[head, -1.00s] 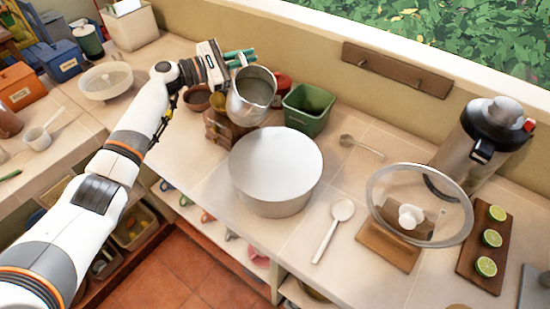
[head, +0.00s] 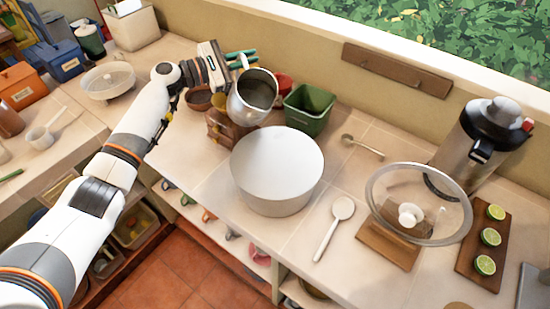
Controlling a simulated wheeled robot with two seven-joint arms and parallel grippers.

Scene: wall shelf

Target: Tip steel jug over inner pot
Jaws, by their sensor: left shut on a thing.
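The steel jug (head: 250,105) is held in the air, a little tilted, with its open mouth facing up toward the camera. Its inside looks grey and dark; I cannot tell how full it is. My left gripper (head: 238,64) is shut on the jug's handle side, at the back left of the pot. The inner pot (head: 277,172) is a wide, pale, round vessel on the counter, just below and to the right of the jug. Its inside looks plain white. My right gripper is not in view.
A green square bin (head: 308,110) stands behind the pot, and a small wooden drawer box (head: 222,128) is under the jug. A white spoon (head: 334,228), a glass lid (head: 418,204) on a wooden stand, a lime board (head: 482,250) and a steel urn (head: 478,140) are to the right.

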